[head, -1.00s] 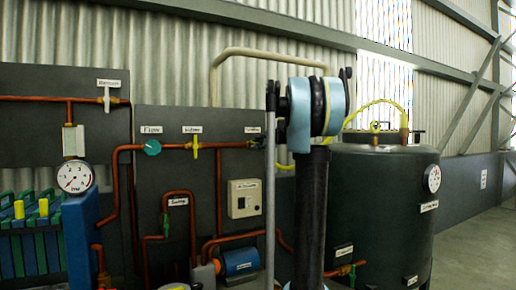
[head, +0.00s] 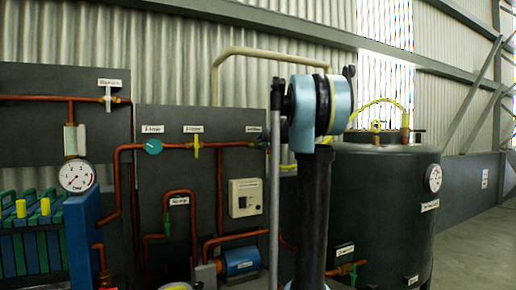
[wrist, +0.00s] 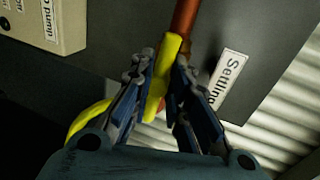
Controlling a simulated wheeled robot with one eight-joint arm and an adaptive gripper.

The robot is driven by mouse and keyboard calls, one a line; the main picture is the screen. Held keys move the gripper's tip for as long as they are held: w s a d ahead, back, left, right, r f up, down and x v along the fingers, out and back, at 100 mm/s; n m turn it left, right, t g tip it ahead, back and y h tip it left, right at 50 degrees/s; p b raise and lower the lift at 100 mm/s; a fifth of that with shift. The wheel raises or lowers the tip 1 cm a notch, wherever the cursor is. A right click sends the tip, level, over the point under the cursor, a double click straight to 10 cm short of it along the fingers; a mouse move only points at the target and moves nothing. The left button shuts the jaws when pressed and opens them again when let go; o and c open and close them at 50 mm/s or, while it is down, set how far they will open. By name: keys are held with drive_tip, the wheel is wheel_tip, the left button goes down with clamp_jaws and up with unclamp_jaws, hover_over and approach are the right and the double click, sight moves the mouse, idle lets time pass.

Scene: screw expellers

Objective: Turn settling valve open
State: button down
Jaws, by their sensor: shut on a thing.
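The settling valve's yellow handle (wrist: 161,68) is between the two fingers of my gripper (wrist: 163,88) in the wrist view. My gripper is shut on it. A copper pipe (wrist: 185,18) runs up from the handle, and a white label reading "Settling" (wrist: 228,80) is on the dark panel beside it. A yellow hose (wrist: 88,118) shows below and left of the fingers. In the head view my own arm covers most of the valve's place; the label (head: 255,129) shows just left of it, and my gripper is hidden there.
A dark tank (head: 385,200) with a gauge (head: 435,178) stands right of my arm. A cream control box (head: 245,197) is on the panel left of it, near copper pipes. A blue pump (head: 240,262) sits below. Open floor (head: 470,250) lies at the far right.

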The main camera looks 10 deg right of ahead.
drive_tip(key=shift+s+a+f, duration=0.1)
drive_tip(key=shift+a+f, duration=0.05)
drive_tip(key=c, duration=1.6)
unclamp_jaws()
drive_tip(key=v, duration=1.1)
drive_tip(key=shift+s+d, duration=0.2)
drive_tip(key=shift+s, duration=0.1)
